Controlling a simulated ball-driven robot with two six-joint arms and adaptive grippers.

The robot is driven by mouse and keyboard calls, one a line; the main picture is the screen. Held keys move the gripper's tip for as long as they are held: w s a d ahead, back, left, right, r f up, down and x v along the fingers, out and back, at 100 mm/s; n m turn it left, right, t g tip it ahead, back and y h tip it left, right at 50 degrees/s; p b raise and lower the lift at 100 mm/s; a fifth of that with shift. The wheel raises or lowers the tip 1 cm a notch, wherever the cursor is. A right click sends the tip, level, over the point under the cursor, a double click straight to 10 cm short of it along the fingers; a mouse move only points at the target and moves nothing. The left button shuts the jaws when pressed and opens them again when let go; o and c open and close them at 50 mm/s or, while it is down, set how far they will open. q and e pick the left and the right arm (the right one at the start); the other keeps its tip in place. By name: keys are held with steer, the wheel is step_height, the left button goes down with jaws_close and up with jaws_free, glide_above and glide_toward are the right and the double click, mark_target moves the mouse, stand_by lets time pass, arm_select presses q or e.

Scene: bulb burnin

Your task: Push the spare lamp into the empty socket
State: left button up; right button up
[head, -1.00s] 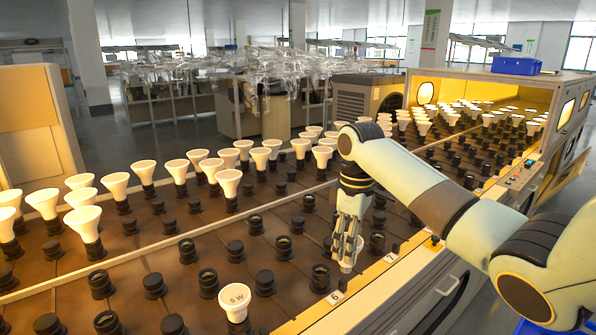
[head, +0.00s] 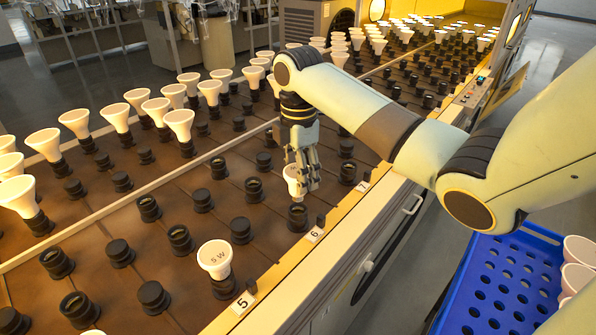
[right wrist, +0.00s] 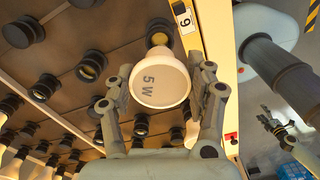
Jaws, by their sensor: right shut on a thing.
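My right gripper (head: 304,180) is shut on a white cone-shaped lamp (head: 291,180), which the fingers partly hide in the head view. In the right wrist view the lamp (right wrist: 158,84) sits between both fingers (right wrist: 160,98), its wide face marked "5 W" towards the camera. Its narrow end points down at the black socket (head: 297,217) beside label 6. That socket's rim (right wrist: 158,30) shows just past the lamp in the wrist view. I cannot tell whether lamp and socket touch.
Another "5 W" lamp (head: 214,258) stands upright in a socket near label 5 (head: 243,303). Several black sockets surround the gripper closely, and rows of white lamps (head: 127,117) stand behind. A blue crate (head: 500,285) with white lamps is at the lower right.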

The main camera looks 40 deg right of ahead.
steer(key=shift+f, duration=0.35)
arm_select(q)
steer(key=shift+w+f, duration=0.3)
steer(key=shift+f, duration=0.1)
arm_select(e)
steer(key=shift+r, duration=0.1)
steer(key=shift+f, duration=0.25)
steer(key=shift+f+b, duration=0.8)
steer(key=shift+f, duration=0.95)
arm_select(q)
steer(key=shift+s+f, duration=0.15)
steer(key=shift+f, duration=0.5)
arm_select(e)
steer(key=o, duration=1.2)
steer(key=shift+o, duration=0.2)
steer(key=shift+r, duration=0.1)
step_height(320, 180, up, 7)
steer(key=shift+r, duration=0.1)
